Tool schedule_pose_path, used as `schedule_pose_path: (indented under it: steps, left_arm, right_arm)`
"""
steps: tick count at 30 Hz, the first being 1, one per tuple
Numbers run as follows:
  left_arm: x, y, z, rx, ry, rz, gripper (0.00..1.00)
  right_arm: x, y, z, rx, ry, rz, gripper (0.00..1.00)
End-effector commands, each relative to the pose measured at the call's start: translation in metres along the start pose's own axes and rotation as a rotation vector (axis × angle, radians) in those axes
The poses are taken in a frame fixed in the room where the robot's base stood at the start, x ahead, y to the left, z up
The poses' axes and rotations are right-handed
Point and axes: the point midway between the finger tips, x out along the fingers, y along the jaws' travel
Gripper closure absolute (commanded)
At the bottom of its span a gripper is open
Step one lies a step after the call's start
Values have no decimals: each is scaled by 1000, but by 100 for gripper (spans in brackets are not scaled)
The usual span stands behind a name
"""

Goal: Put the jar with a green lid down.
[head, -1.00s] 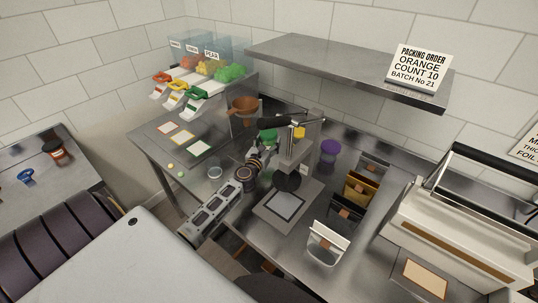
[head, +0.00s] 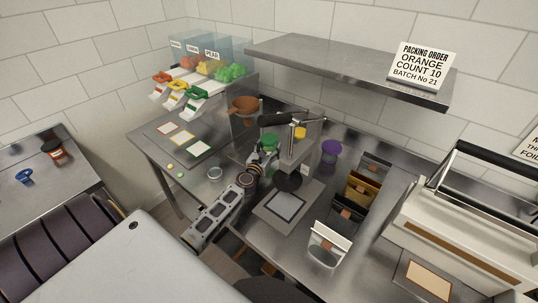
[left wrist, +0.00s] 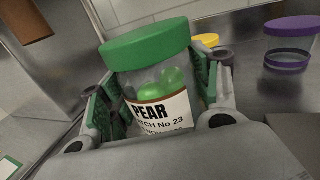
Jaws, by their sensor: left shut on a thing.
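The jar with a green lid (head: 268,141) is a clear jar with a PEAR label and green gummies inside; it fills the middle of the left wrist view (left wrist: 160,85). My left gripper (head: 262,154) is shut on it, with a green-padded finger on each side of the jar in the left wrist view (left wrist: 165,90). The jar looks upright in the head view, slightly tilted in the left wrist view. It is behind and left of the press-like stand (head: 297,152). Its base is hidden, so I cannot tell whether it touches the counter. My right gripper is not in view.
A purple-lidded jar (head: 331,150) stands right of the stand, and a yellow lid (head: 300,132) shows behind the stand. A brown funnel (head: 243,105) is at the left. Several pouches (head: 345,222) line the right. Bare counter (head: 278,238) lies in front.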

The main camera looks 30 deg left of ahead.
Motion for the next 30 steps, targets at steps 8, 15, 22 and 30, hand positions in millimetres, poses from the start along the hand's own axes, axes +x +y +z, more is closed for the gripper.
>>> schedule_pose_path:
  steps: [8, 15, 22, 30]
  left_arm:
    - [0, 0, -20, 2, 0, -1, 80]
    - [0, 0, -34, 2, 0, -1, 80]
    - [0, 0, -36, 1, -1, 0, 80]
    - [0, 0, -37, 0, -1, 0, 80]
  right_arm:
    - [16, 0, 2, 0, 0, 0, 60]
    - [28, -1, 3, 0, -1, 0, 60]
    - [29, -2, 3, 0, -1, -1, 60]
    - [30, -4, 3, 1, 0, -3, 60]
